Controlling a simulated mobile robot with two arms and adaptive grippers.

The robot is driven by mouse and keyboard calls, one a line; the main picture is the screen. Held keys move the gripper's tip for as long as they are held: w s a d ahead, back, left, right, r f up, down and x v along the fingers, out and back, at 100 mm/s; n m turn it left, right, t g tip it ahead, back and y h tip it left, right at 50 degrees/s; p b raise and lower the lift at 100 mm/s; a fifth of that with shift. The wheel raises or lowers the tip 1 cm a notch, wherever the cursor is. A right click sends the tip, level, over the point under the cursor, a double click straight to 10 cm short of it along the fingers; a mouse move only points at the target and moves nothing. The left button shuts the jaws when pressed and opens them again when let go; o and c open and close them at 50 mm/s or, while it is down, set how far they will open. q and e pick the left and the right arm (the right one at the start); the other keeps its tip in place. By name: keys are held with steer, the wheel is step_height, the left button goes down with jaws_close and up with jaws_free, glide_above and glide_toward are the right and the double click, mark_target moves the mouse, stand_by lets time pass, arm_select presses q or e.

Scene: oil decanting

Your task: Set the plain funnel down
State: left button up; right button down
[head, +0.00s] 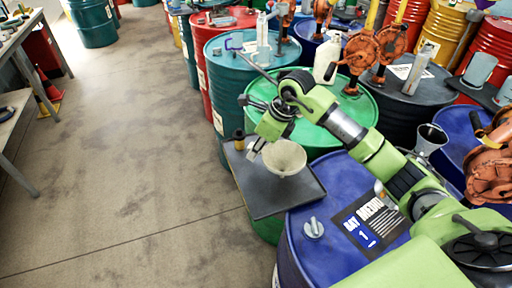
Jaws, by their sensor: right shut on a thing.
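The plain funnel (284,158) is a pale cream bowl shape, upright with its wide mouth facing up. It is over the dark grey tray (262,204) that rests across the drum tops; I cannot tell whether it touches the tray. My right gripper (257,149), on the green arm from the right, is shut on the funnel at its left rim. The funnel's spout is hidden below its bowl. My left gripper is out of view.
A blue drum (332,191) with a loose grey cap (313,228) and a label stands in front. A green drum (362,115) with a white bottle (327,62) stands behind. A metal funnel (431,140) is at right. Open floor (130,150) lies left.

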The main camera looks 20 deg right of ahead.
mark_target(269, 155)
steer(key=c, duration=2.2)
jaws_free()
steer(key=shift+f, duration=0.15)
steer(key=shift+c, duration=0.2)
steer(key=o, duration=0.4)
steer(key=shift+r, duration=0.3)
steer(key=b+v, duration=0.2)
steer(key=v, duration=0.9)
steer(key=shift+s+r, duration=0.15)
steer(key=shift+r, duration=0.2)
